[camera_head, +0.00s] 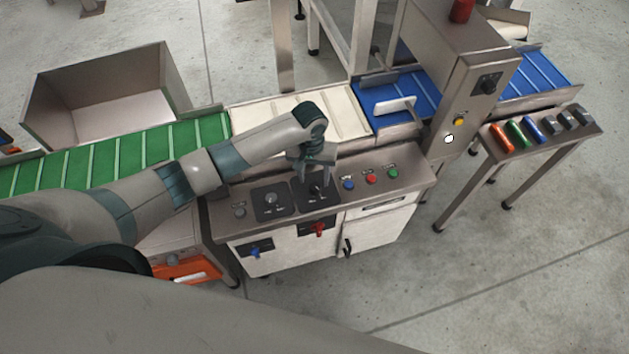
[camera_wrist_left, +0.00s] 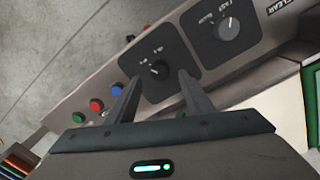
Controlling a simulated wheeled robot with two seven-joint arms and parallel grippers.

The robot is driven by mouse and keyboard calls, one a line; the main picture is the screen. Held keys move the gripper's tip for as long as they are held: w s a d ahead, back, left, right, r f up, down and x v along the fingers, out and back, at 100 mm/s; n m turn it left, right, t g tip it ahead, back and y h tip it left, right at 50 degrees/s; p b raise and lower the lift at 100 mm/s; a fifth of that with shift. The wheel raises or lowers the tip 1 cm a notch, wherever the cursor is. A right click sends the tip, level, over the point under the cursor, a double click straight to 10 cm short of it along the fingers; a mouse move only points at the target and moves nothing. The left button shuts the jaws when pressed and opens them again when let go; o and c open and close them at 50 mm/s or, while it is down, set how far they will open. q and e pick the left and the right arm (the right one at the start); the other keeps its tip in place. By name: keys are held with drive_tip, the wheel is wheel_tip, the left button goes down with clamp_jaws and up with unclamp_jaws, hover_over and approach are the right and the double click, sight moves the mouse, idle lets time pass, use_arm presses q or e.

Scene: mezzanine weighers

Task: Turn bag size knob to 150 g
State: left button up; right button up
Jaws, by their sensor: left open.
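The black knob (camera_head: 315,190) sits on a dark square plate on the sloped control panel (camera_head: 405,171). In the left wrist view the knob (camera_wrist_left: 158,69) shows small white marks around it, too small to read; its pointer direction is hard to tell. My left gripper (camera_head: 315,178) is over this knob, pointing down. In the left wrist view its two open fingers (camera_wrist_left: 160,80) stand on either side of the knob, with gaps visible. Contact cannot be made out. My right gripper is not in view.
A grey knob (camera_head: 271,198) on a second dark plate is just left. Blue (camera_head: 348,184), red (camera_head: 371,179) and green (camera_head: 393,173) buttons are to the right. A red handle (camera_head: 318,229) and a blue handle (camera_head: 254,252) are on the front below. Conveyors run behind the panel.

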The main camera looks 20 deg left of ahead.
sight(315, 186)
use_arm(q)
drive_tip(key=shift+d+f, duration=0.1)
drive_tip(key=shift+f, duration=2)
drive_tip(key=c, duration=1)
